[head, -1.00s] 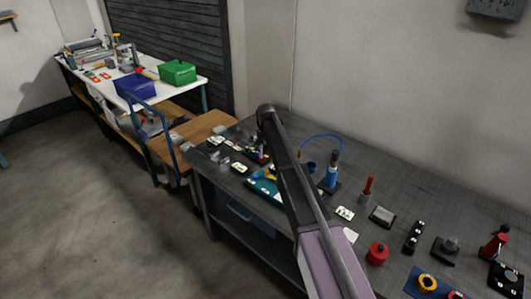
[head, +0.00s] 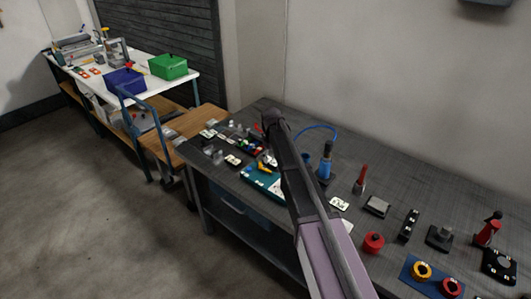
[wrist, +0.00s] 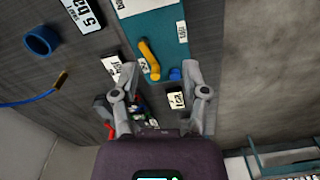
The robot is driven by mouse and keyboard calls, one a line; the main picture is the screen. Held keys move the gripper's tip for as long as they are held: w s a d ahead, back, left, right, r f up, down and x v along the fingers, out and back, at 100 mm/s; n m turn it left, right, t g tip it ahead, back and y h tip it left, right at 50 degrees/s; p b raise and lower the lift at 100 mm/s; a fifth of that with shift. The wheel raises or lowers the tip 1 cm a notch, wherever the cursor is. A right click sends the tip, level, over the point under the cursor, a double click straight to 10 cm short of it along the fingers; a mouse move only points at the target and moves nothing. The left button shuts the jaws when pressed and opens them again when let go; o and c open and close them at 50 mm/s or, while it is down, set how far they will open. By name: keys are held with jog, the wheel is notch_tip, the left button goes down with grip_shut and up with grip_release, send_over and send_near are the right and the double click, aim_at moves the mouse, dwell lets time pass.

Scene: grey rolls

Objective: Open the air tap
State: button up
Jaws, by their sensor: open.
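A yellow lever (wrist: 149,60) with a small white label lies along a teal board (wrist: 168,28) in the wrist view. It looks like the air tap handle, but its label is too small to read. A blue knob (wrist: 175,74) sits beside it. My gripper (wrist: 160,69) is open and empty, with its fingers to either side of the lever's near end. They appear apart from it. In the head view the yellow lever (head: 264,168) and teal board (head: 262,182) show left of my arm, which partly covers them.
A blue ring (wrist: 42,40) and a blue hose (wrist: 30,100) lie to the left in the wrist view. White label cards surround the board. In the head view a blue bottle-like thing (head: 325,168) stands right of my arm, and a red pot (head: 373,242) sits nearer.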

jog(key=s+d+f+m+b, duration=0.1)
jog(key=s+d+f+b, duration=0.3)
jog(key=s, duration=0.5)
jog(key=s+d+f+m+b, duration=0.1)
jog(key=s+d+f+b, duration=0.2)
jog(key=s+d, duration=0.3)
jog(key=s+f, duration=0.1)
jog(key=s, duration=0.1)
jog(key=shift+s+d+b, duration=0.2)
jog(key=shift+s+b, duration=0.15)
jog(key=s+d+m, duration=0.6)
jog(key=s+d, duration=0.1)
jog(key=s, duration=0.5)
jog(key=shift+s, duration=0.35)
jog(key=shift+s+d, duration=0.1)
jog(key=shift+s, duration=0.05)
